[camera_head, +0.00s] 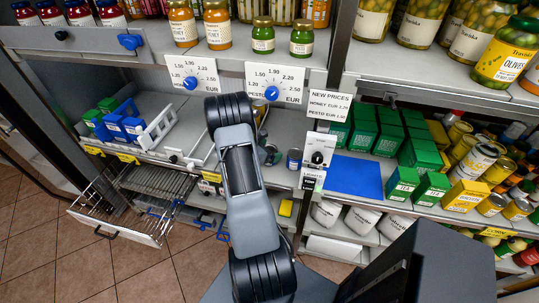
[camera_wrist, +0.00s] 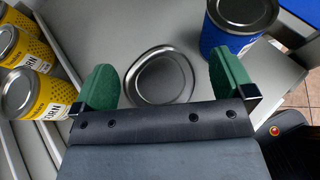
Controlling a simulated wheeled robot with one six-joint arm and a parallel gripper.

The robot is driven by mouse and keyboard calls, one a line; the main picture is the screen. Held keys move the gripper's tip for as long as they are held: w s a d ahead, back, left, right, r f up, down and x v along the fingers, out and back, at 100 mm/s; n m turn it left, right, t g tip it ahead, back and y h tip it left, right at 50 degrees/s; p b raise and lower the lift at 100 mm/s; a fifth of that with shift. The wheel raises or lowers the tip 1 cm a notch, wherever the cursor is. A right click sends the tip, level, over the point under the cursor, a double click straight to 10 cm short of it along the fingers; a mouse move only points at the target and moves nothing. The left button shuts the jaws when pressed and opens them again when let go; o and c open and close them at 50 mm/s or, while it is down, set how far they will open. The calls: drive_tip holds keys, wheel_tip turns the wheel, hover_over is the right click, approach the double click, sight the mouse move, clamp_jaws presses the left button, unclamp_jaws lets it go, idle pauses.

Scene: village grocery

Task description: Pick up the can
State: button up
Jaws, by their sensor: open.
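In the wrist view my gripper (camera_wrist: 164,82) is open, its two green fingers apart. Between and just beyond them is a round, bare-metal disc (camera_wrist: 161,76) with a raised rim, partly hidden by the gripper; I cannot tell whether it is a can's top or a loose lid. In the head view my arm hides most of the gripper.
A white crate (camera_head: 160,127) with blue and green boxes stands on the shelf at left. A blue mat (camera_head: 355,177), green boxes (camera_head: 403,183) and several cans (camera_head: 480,158) are to the right. Jars line the shelf above.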

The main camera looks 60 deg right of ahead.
drive_tip(key=shift+c, duration=0.5)
drive_tip(key=c, duration=1)
drive_tip(key=shift+c, duration=0.2)
drive_tip(key=shift+r, duration=0.1)
